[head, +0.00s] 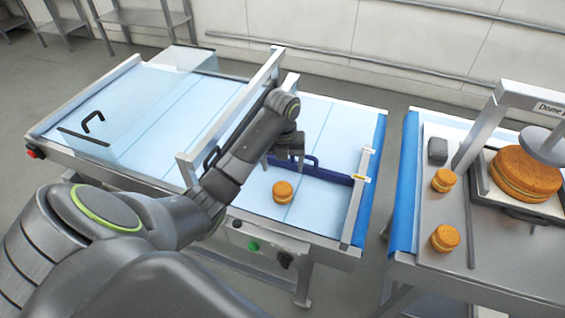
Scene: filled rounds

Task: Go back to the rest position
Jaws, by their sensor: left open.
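My left arm comes in from the lower left and reaches over the light-blue conveyor (320,125). My left gripper (283,157) is open and empty above the belt, close to the dark blue bar (325,174). Part of the gripper is hidden by its own wrist. A small round filled cake (283,191) lies on the belt just in front of the gripper, apart from it. My right gripper does not show.
A metal frame (232,108) and a clear guard (125,115) stand over the conveyor. At the right, a bench (433,262) holds two small rounds (444,180), a large round (525,172) and a press (530,97). A floor gap separates the tables.

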